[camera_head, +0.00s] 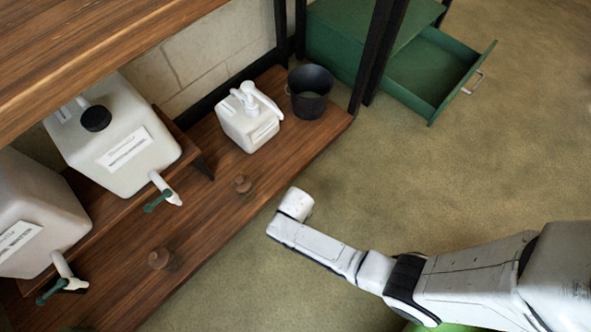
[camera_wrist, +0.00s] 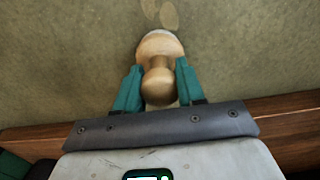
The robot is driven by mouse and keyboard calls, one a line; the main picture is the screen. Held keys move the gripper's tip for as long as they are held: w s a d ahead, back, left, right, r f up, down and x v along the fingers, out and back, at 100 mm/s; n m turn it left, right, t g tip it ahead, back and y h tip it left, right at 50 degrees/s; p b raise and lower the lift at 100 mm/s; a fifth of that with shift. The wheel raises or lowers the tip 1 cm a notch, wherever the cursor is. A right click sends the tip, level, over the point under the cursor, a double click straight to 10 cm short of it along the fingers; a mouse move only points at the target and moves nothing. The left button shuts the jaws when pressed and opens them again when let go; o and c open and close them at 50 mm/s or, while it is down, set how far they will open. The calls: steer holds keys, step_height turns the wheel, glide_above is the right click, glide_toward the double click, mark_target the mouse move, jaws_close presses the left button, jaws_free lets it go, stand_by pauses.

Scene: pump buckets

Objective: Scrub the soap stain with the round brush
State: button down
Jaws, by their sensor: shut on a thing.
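My gripper (camera_wrist: 159,78) has green fingers on both sides of a round brush (camera_wrist: 158,50) and is shut on its light wooden knob. The brush's wide round head points away from my gripper, and its bristles are hidden. Greenish-brown floor shows around the brush. Pale oval marks (camera_wrist: 160,13) lie just beyond the brush at the top of the wrist view; I cannot tell whether they are the soap stain. In the head view my wrist hangs over the floor beside the shelf, and my fingers and the brush are hidden.
A low wooden shelf (camera_head: 215,210) holds two large tapped canisters (camera_head: 128,125) (camera_head: 35,205), a white pump bottle (camera_head: 247,118) and a dark bucket (camera_head: 311,98). Two small round brown spots (camera_head: 243,184) (camera_head: 160,258) show on it. A green drawer (camera_head: 440,70) stands open; the floor is clear.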

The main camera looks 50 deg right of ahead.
steer(key=shift+s+r+p, duration=0.1)
steer(key=shift+s+p, duration=0.95)
steer(key=shift+s, duration=0.6)
steer(key=shift+s+f+p, duration=0.15)
steer(key=shift+s+p, duration=0.25)
steer(key=shift+s, duration=0.75)
steer(key=shift+s+f+p, duration=0.1)
steer(key=shift+s+p, duration=0.25)
steer(key=shift+s, duration=0.75)
steer(key=shift+s+r+p, duration=0.15)
steer(key=shift+s+p, duration=0.75)
steer(key=shift+s, duration=1)
steer(key=shift+w+b, duration=0.45)
steer(key=shift+w, duration=1.55)
steer(key=shift+w+b, duration=0.4)
steer(key=shift+w, duration=1.6)
steer(key=shift+w+f+b, duration=0.2)
steer(key=shift+w+b, duration=0.5)
steer(key=shift+w, duration=1.1)
